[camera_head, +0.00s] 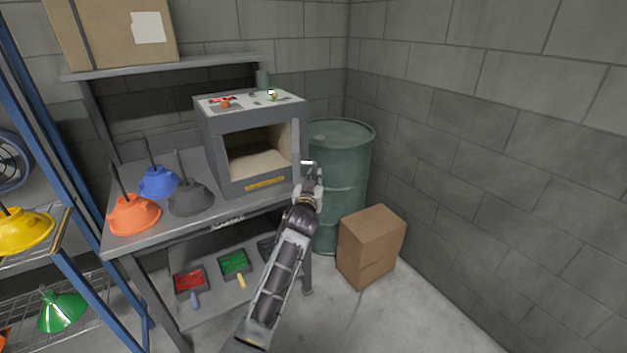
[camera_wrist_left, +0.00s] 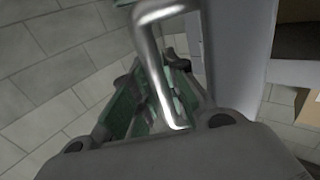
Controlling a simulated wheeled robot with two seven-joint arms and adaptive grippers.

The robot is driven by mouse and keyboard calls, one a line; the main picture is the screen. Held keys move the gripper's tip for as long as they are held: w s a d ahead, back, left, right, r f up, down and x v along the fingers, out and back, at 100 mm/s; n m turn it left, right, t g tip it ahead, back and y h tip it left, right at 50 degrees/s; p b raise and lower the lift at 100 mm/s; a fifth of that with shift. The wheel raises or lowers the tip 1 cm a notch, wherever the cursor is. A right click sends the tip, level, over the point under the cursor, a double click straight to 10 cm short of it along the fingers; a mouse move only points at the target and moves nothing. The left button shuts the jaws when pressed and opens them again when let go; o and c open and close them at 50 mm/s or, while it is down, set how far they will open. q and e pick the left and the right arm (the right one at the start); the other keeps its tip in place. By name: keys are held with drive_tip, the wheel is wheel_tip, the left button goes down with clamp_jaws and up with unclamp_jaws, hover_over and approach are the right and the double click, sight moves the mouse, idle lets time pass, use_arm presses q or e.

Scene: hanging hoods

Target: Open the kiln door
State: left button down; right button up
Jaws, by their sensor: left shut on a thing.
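The grey kiln (camera_head: 212,150) stands on the workbench, its front uncovered and its pale inside showing. Its door seems to be swung out at the right side, seen nearly edge-on and hard to make out in the head view. The bright metal door handle (camera_head: 308,163) shows at that side; in the left wrist view the handle (camera_wrist_left: 150,60) is a bent bar running down between my fingers. My left gripper (camera_head: 312,178) is shut on the handle, right of the kiln opening. A grey panel (camera_wrist_left: 238,60), likely the door, is beside it. My right gripper is out of view.
A green drum (camera_head: 345,165) stands close behind my left gripper, with cardboard boxes (camera_head: 370,245) on the floor to the right. Orange (camera_head: 134,215), blue (camera_head: 158,183) and dark grey (camera_head: 190,198) hoods sit on the workbench (camera_head: 165,240) left of the kiln.

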use_arm(q)
drive_tip(key=c, duration=1.4)
unclamp_jaws()
drive_tip(key=shift+s+a, duration=0.15)
drive_tip(key=shift+s, duration=1.85)
drive_tip(key=shift+s+a, duration=0.15)
drive_tip(key=shift+s, duration=1.85)
drive_tip(key=shift+s+a, duration=0.15)
drive_tip(key=shift+s, duration=1.85)
drive_tip(key=shift+c, duration=0.3)
